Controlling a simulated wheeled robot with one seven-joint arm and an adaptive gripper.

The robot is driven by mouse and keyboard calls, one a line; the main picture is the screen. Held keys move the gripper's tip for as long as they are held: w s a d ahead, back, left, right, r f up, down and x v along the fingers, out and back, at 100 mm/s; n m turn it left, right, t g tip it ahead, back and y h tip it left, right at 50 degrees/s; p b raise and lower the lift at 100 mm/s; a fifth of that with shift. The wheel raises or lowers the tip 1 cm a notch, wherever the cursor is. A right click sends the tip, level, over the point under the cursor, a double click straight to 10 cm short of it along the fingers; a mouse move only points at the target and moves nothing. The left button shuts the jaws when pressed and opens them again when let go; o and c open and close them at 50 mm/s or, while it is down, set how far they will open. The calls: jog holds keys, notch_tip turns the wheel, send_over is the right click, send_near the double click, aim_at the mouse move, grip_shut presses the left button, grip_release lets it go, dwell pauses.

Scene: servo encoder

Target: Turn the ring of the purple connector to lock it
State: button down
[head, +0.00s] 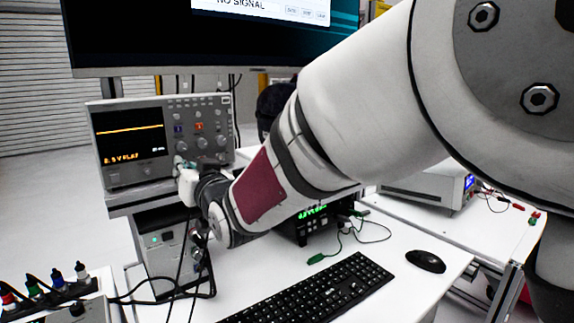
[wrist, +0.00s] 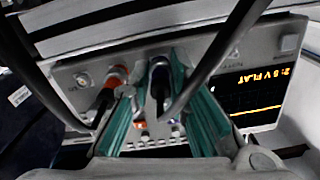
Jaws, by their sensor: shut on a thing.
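In the wrist view my gripper (wrist: 157,78) has its two teal-padded fingers on either side of a dark cable connector (wrist: 159,88) at the oscilloscope front, and it is shut on it. The connector looks almost black here, so its purple colour and ring marks cannot be made out. A black cable runs from it towards the camera. In the head view my gripper (head: 182,165) reaches the lower front of the grey oscilloscope (head: 128,178); the wrist hides the connector there. The oscilloscope screen (head: 128,135) shows a flat orange trace.
Beside the held connector in the wrist view is an orange-ringed connector (wrist: 120,73) with a black cable, then a bare socket (wrist: 83,80). Cables cross close to my fingers.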

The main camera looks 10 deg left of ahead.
jog(key=shift+m+b, duration=0.75)
jog(key=shift+m, duration=0.15)
dwell(0.4)
jog(key=c, duration=1.8)
grip_release()
jog(key=shift+a, duration=0.1)
jog(key=shift+b+v, duration=1.35)
jog(key=shift+v, duration=3.25)
